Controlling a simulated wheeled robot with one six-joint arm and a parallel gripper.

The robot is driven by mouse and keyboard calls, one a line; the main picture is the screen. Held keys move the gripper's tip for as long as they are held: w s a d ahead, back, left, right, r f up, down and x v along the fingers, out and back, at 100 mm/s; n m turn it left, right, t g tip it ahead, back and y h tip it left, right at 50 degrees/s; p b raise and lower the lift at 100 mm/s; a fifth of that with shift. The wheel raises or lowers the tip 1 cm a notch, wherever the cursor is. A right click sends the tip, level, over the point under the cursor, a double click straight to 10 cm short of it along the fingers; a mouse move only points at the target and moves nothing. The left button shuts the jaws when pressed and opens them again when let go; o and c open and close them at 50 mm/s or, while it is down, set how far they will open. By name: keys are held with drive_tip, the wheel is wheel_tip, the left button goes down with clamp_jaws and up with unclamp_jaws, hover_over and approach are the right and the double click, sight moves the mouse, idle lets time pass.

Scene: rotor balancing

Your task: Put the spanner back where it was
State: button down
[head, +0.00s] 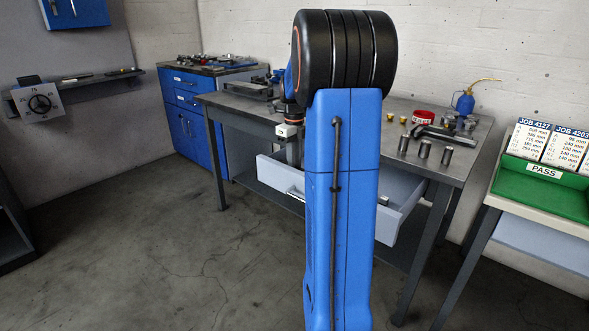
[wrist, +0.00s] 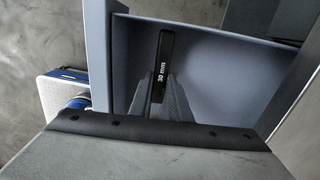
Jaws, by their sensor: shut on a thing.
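My gripper (head: 293,155) reaches down at the open drawer of the workbench, partly hidden behind my arm in the head view. In the wrist view my gripper (wrist: 166,88) is shut on a dark spanner (wrist: 162,62) marked 30 mm. The spanner's handle points away from the fingers, over the drawer's bare grey floor (wrist: 220,65). Its other end is hidden between the fingers. I cannot tell whether it touches the floor. The drawer (head: 274,174) is pulled out, and my arm covers its middle in the head view.
The workbench (head: 480,135) holds several metal cylinders (head: 424,149), a red round container (head: 423,117) and a blue oil can (head: 464,103). A small object (head: 384,200) lies at the drawer's right. A green PASS tray (head: 545,188) stands right. The floor in front is clear.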

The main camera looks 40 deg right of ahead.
drive_tip(key=shift+f, duration=1.2)
drive_tip(key=shift+f, duration=0.1)
drive_tip(key=c, duration=1.7)
unclamp_jaws()
drive_tip(key=shift+o, duration=0.2)
